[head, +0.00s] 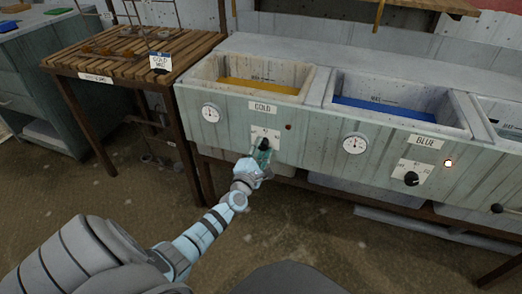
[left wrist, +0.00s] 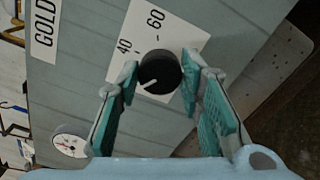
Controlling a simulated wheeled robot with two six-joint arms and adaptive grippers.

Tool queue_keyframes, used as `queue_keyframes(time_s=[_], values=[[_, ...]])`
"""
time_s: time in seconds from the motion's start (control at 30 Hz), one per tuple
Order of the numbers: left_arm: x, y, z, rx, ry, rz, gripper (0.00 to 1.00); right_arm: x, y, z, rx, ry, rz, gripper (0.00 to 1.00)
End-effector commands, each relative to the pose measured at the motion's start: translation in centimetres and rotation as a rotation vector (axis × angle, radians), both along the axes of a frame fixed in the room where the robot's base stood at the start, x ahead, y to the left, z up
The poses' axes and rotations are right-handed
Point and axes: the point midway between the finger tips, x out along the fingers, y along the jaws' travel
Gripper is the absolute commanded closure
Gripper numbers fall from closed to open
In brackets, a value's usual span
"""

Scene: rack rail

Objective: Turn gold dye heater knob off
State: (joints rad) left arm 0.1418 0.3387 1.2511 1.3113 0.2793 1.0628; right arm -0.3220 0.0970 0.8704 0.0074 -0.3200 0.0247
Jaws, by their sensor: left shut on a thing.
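The gold dye heater knob (left wrist: 160,72) is a round black knob on a white dial plate (left wrist: 165,28) marked 40 and 60. Its white pointer line points to the lower left in the left wrist view. My left gripper (head: 263,150) is at the panel under the GOLD label (head: 263,107), with its fingers on either side of the knob, shut on it. In the head view the gripper largely hides the knob. The small lamp (head: 288,127) right of the gold dial is dark red and looks unlit. My right gripper is not in view.
Left of the lamp's panel is a gauge (head: 211,113). The blue vat (head: 395,115) to the right has its own gauge (head: 355,143), black knob (head: 411,179) and glowing lamp (head: 448,162). A slatted wooden table (head: 125,62) stands at left. The floor in front is open.

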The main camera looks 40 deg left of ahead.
Motion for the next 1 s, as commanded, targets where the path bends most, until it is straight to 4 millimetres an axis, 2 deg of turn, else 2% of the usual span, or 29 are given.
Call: queue_keyframes(time_s=[0.3,0.73,0.77,0.8,0.87,1.0], values=[[-0.1,-0.1,-0.2,-0.085,-0.024,-0.001,0.94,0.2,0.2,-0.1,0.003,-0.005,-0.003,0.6],[-0.1,-0.1,-0.2,-0.092,-0.027,-0.001,0.94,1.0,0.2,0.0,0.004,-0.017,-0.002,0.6],[-0.1,-0.1,-0.2,-0.092,-0.027,-0.001,0.61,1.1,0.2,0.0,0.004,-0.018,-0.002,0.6],[-0.1,-0.1,-0.2,-0.092,-0.028,-0.001,0.55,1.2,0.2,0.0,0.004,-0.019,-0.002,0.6],[0.0,-0.1,-0.1,-0.091,-0.027,-0.001,0.46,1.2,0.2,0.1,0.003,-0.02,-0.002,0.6],[0.0,0.0,-0.1,-0.09,-0.029,0.0,0.46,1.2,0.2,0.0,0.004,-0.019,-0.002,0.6]])
